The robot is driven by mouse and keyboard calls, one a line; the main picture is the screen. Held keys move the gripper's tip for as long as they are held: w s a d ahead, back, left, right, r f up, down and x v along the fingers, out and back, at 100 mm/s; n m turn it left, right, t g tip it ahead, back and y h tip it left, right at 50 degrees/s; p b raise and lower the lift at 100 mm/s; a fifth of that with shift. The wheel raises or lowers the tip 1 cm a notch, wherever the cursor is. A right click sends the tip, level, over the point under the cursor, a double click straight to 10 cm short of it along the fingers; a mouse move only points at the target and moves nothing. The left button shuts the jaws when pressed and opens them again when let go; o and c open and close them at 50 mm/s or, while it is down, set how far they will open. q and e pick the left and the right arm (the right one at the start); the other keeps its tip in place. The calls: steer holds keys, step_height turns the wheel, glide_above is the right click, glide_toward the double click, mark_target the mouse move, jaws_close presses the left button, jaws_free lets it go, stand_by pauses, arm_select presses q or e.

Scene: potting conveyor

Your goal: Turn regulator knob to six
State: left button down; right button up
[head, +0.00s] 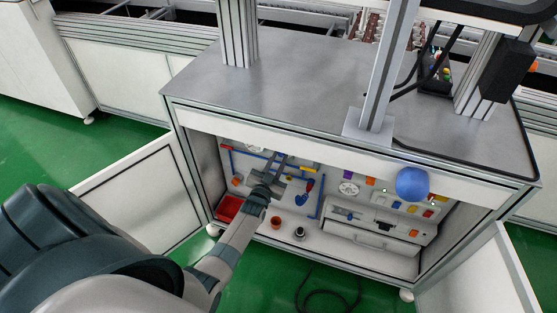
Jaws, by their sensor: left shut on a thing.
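My left gripper (283,163) reaches into the open cabinet (330,138) under the grey table, up to the blue piping on its back panel. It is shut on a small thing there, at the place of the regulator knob. The knob is hidden behind the fingers, so its number and pointer cannot be read. Round white gauges (348,188) sit on the panel, one to the right of the gripper and one to its upper left. My right gripper is not in view.
A red bin (228,207), an orange pot (276,222) and a dark cup (299,233) stand on the cabinet floor. A large blue round thing (411,184) is at the upper right of the opening. Open doors (130,199) flank the cabinet. A black cable lies on the green floor.

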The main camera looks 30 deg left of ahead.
arm_select(q)
steer(key=shift+f+m, duration=0.15)
steer(key=shift+m, duration=1.65)
steer(key=shift+m+b, duration=0.45)
steer(key=shift+m, duration=1.85)
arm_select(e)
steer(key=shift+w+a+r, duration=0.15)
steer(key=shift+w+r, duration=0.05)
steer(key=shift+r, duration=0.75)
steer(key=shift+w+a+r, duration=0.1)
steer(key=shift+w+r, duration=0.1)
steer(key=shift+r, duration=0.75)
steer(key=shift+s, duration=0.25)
arm_select(q)
steer(key=c, duration=1.5)
jaws_free()
steer(key=shift+c, duration=0.2)
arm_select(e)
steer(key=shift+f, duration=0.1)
